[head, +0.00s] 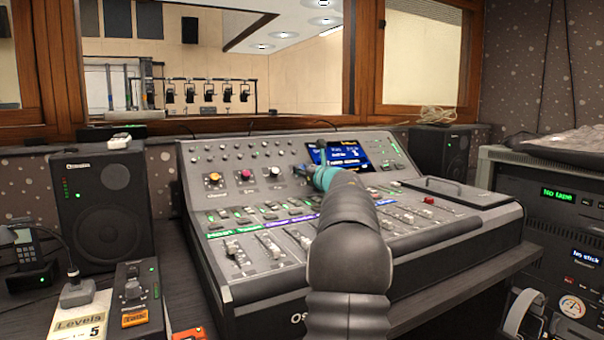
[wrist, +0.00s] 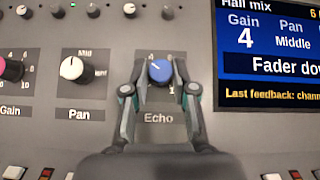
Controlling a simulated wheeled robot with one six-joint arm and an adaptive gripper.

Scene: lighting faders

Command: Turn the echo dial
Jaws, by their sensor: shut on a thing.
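The echo dial (wrist: 160,71) is a blue knob on the grey console panel, above the printed word Echo, in the wrist view. A light mark shows on its upper left part, but its exact setting is hard to read. My gripper (wrist: 160,78) has one finger on each side of the dial and is shut on it. In the head view my gripper (head: 319,177) is at the upper middle of the mixing console (head: 240,290), left of and below the screen.
The pan dial (wrist: 72,68) and pink gain dial (wrist: 11,70) stand left of the echo dial. A blue screen (wrist: 270,95) is close on the right, reading gain 4 and pan Middle. Fader rows lie below. Speakers (head: 101,210) flank the console.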

